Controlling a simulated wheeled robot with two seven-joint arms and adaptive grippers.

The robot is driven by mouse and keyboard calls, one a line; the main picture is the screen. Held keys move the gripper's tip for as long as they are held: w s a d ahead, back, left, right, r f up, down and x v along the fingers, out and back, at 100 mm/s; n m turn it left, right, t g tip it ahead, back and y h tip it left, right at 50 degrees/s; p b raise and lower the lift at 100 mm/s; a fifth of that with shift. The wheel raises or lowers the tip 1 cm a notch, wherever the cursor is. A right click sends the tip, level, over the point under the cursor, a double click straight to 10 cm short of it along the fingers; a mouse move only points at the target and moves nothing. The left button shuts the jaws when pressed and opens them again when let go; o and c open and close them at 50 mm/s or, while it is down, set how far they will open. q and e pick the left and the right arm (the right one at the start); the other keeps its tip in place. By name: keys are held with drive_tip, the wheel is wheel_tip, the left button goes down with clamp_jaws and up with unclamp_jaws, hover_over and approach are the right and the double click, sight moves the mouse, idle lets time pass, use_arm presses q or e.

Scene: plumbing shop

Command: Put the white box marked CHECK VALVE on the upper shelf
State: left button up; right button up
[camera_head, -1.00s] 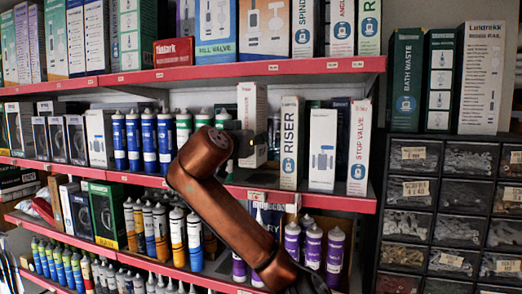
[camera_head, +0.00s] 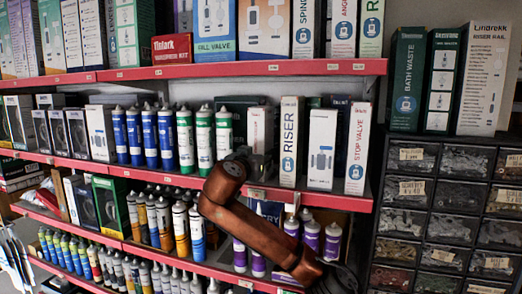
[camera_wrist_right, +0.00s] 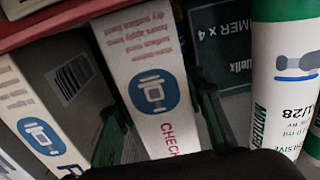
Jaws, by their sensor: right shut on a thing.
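The white CHECK VALVE box (camera_head: 261,130) stands upright over the middle shelf (camera_head: 335,200), between the green-and-white tubes and the RISER box. In the right wrist view the box (camera_wrist_right: 150,75) shows a blue valve symbol and red lettering beginning "CHECK". My right gripper (camera_wrist_right: 158,105) is shut on it, one finger at each side. In the head view my right gripper (camera_head: 243,160) is mostly hidden by my brown arm. The box's foot is hidden, so I cannot tell whether it touches the shelf. My left gripper is not in view.
The RISER box (camera_head: 290,142) stands close on the right; green-and-white tubes (camera_head: 204,140) are close on the left. A dark green box (camera_wrist_right: 225,45) is behind. The upper shelf (camera_head: 240,70), crowded with boxes, passes overhead. Drawers (camera_head: 450,210) stand at the right.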

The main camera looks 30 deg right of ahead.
drive_tip(key=shift+a, duration=0.15)
drive_tip(key=shift+a+f, duration=0.1)
drive_tip(key=o, duration=0.9)
drive_tip(key=shift+f, duration=0.1)
drive_tip(key=o, duration=0.4)
drive_tip(key=shift+d, duration=0.2)
drive_tip(key=shift+a, duration=0.15)
